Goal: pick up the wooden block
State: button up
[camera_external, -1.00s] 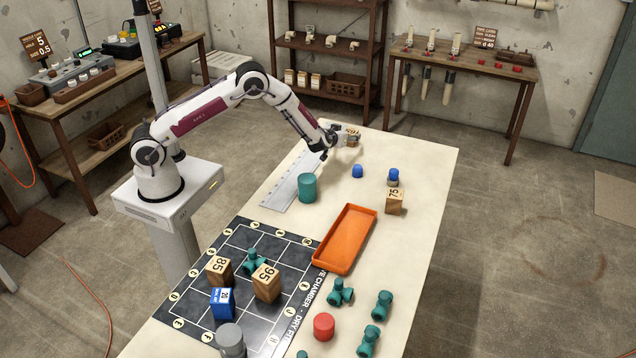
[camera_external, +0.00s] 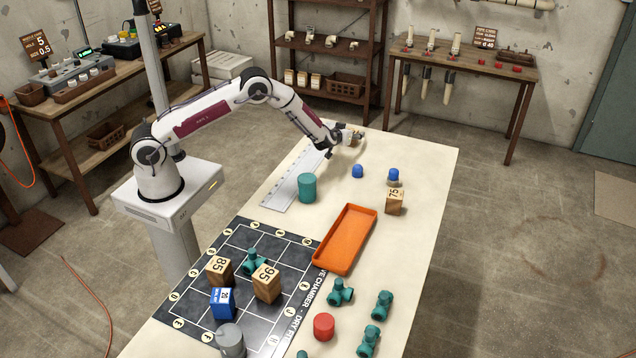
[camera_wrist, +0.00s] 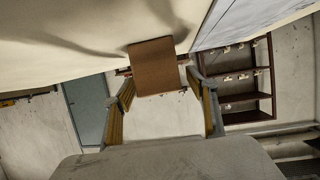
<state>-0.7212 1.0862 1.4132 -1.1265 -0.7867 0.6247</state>
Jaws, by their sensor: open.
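A wooden block (camera_wrist: 154,66) shows as a plain brown face in the wrist view, between the tips of my two fingers. In the wrist view my gripper (camera_wrist: 162,84) is open, with a finger on each side of the block's near part. A gap shows beside the left finger; I cannot tell whether the right finger touches the block.
A teal cylinder (camera_external: 307,188), a blue cap (camera_external: 358,171) and a block marked 75 (camera_external: 394,203) stand nearest. An orange tray (camera_external: 345,239) lies mid-table. A dark grid mat (camera_external: 240,240) holds more blocks and fittings. The table between my gripper and the blue cap is clear.

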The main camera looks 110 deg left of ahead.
jog(key=c, duration=1.2)
jog(key=shift+c, duration=0.2)
jog(key=shift+r, duration=0.1)
jog(key=shift+r, duration=4.95)
